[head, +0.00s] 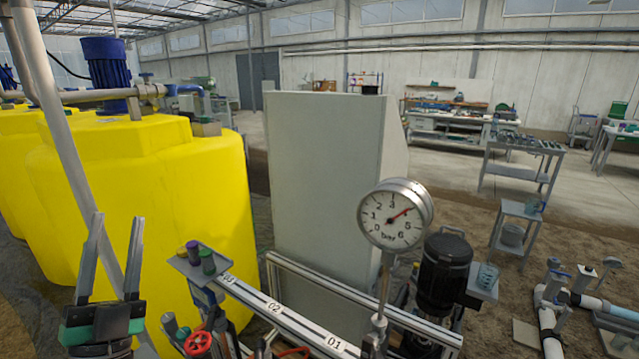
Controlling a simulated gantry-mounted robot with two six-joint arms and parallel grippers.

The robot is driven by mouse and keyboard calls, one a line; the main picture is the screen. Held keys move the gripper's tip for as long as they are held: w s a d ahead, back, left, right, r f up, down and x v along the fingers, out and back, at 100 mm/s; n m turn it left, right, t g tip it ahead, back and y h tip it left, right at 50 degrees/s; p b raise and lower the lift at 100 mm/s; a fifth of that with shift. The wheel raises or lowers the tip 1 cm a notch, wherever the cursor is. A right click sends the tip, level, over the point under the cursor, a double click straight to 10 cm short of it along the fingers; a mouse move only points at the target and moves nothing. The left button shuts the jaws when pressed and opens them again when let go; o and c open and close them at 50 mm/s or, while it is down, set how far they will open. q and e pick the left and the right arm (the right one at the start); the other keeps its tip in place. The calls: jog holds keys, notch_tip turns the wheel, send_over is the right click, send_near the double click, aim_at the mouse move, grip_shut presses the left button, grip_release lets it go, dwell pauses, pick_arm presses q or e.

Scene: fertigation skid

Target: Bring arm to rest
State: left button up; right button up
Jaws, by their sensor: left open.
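My left gripper (117,219) is at the lower left of the head view. Its two grey fingers point up and stand apart, with nothing between them. It is in front of a large yellow tank (195,190) in the picture and appears clear of it. My right gripper is not in view.
A skid rail (310,330) with labels crosses the lower middle. A tall grey cabinet (325,170) stands behind. White pipework (553,320) lies at right.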

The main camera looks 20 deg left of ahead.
pick_arm(q)
jog(key=s+d+r+n+t+h+p, duration=0.1)
jog(key=s+d+r+n+h+p, duration=0.1)
jog(key=d+r+h, duration=0.65)
jog(key=s+d+r+n+t+h+p, duration=0.1)
jog(key=s+d+r+n+h+p, duration=0.1)
jog(key=d+r+h, duration=0.65)
notch_tip(320, 180, up, 37)
jog(key=d+y+p, duration=0.3)
jog(key=p, duration=3.3)
notch_tip(320, 180, down, 34)
jog(key=b, duration=3.4)
jog(key=shift+w+a+r, duration=0.2)
jog(key=shift+w, duration=0.05)
